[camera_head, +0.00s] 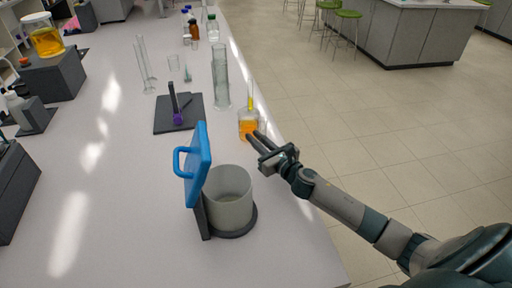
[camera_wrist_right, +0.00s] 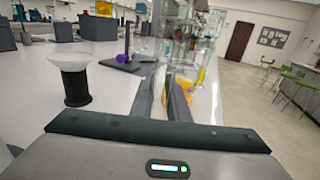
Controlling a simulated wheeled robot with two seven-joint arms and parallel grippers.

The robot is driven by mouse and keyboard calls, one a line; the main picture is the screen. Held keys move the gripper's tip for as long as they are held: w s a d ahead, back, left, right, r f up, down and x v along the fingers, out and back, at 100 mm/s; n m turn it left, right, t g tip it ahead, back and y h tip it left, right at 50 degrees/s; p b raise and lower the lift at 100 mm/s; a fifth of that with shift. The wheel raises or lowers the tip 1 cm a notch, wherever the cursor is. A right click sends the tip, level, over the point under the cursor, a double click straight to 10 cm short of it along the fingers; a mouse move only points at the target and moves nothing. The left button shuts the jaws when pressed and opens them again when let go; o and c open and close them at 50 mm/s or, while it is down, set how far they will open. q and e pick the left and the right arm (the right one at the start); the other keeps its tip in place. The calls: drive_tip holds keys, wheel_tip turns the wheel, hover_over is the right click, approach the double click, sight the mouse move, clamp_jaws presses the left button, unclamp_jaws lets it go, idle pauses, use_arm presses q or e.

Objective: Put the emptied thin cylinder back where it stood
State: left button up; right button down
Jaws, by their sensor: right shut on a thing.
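My right gripper (camera_head: 252,138) is at the right side of the bench, low beside a clear vessel of orange liquid (camera_head: 248,125). In the right wrist view its fingers (camera_wrist_right: 170,95) are close together on a clear upright glass, which looks like the thin cylinder (camera_wrist_right: 166,48). Its outline is faint against the glass behind, and I cannot tell whether its base touches the bench. A narrow yellow-tinted upright part (camera_head: 250,96) shows above the orange vessel. The orange liquid also shows right of the fingers in the wrist view (camera_wrist_right: 186,84). My left gripper is not in view.
A large clear cylinder (camera_head: 220,80) stands behind the gripper, and slim glassware (camera_head: 144,68) farther left. A dark plate with a stand (camera_head: 178,114) lies left. A grey pot (camera_head: 228,203) with a raised blue lid (camera_head: 197,165) stands in front. The left middle of the bench is clear.

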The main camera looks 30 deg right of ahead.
drive_tip(key=shift+f, duration=1.85)
drive_tip(key=shift+f, duration=0.1)
drive_tip(key=shift+f, duration=0.1)
drive_tip(key=c, duration=1.7)
unclamp_jaws()
